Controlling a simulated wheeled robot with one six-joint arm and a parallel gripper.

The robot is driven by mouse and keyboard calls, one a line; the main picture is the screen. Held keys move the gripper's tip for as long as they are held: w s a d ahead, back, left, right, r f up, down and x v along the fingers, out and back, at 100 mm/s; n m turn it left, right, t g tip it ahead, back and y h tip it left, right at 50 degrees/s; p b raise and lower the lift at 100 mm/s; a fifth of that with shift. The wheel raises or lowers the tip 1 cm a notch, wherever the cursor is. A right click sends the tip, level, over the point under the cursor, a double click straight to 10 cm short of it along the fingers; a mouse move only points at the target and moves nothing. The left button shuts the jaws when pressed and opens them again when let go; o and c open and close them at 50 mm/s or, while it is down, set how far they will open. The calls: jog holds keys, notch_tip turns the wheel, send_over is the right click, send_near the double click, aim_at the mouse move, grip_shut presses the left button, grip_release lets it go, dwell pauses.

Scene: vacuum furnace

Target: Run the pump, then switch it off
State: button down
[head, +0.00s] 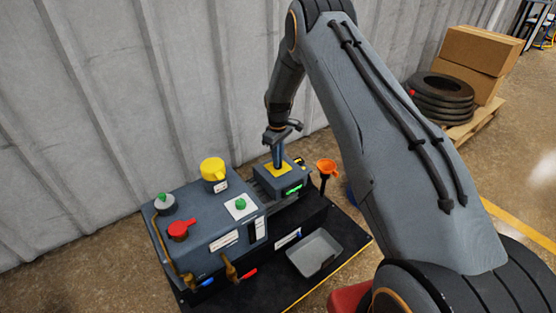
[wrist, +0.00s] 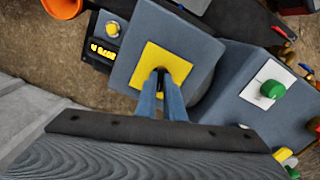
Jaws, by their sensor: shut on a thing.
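The pump (head: 225,222) is a grey unit on a black base by the wall. Its grey motor box (wrist: 192,32) has a yellow square plate (wrist: 180,62) on top. My gripper (wrist: 160,78) points down onto this plate, its fingers close together on a small dark switch (wrist: 160,70), mostly hidden between them. The head view also shows my gripper (head: 279,163) above the plate. A green button (head: 240,204) sits on a white plate.
A yellow cap (head: 213,170), red knob (head: 180,229) and green-topped grey cap (head: 165,202) stand on the pump. An orange funnel (head: 326,168) stands right of the box. A grey tray (head: 315,253) lies in front. Tyres (head: 441,99) and cardboard boxes (head: 478,53) are back right.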

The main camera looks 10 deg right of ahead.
jog(key=m+b, duration=0.1)
jog(key=m, duration=0.3)
jog(key=shift+m, duration=0.3)
jog(key=shift+m+b, duration=0.3)
jog(key=shift+m, duration=2.2)
jog(key=c, duration=1.9)
grip_release()
jog(key=shift+o, duration=0.2)
notch_tip(320, 180, up, 8)
jog(key=shift+f, duration=0.1)
